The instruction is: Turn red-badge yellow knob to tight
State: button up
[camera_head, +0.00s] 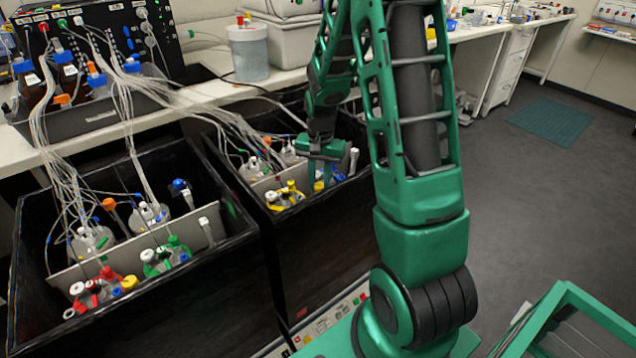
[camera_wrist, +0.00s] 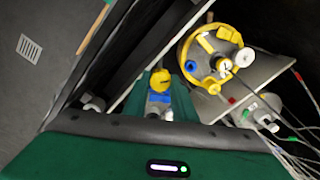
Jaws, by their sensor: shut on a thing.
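My gripper (camera_wrist: 161,84) reaches down into the right black box in the head view (camera_head: 325,178). In the wrist view its green jaws are shut around a small yellow knob (camera_wrist: 161,77) with blue and grey parts below it. In the head view the arm and jaws mostly hide this knob. I cannot make out a red badge on it. A yellow-ringed vessel (camera_wrist: 218,65) with white and yellow caps and one blue cap stands beside the held knob, apart from the jaws; it also shows in the head view (camera_head: 285,196).
The left black box (camera_head: 180,300) holds vessels with red, green, blue and orange caps. Tubes (camera_head: 130,90) run down from a black control unit (camera_head: 100,35) on the bench. A light divider (camera_wrist: 262,75) and box walls are close to my gripper.

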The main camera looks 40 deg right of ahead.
jog(key=shift+w+a, duration=0.1)
jog(key=shift+w, duration=0.05)
dwell(0.3)
jog(key=o, duration=1)
jog(key=shift+o, duration=0.2)
jog(key=shift+r, duration=0.1)
notch_tip(320, 180, up, 11)
jog(key=shift+f, duration=0.2)
jog(key=s+a+r+n, duration=0.1)
jog(key=s+r+n, duration=0.1)
jog(key=s, duration=1.2)
jog(key=s+a+r+n, duration=0.1)
jog(key=s+r, duration=0.4)
jog(key=s, duration=0.9)
jog(key=shift+s+a+n, duration=0.4)
jog(key=shift+n, duration=0.3)
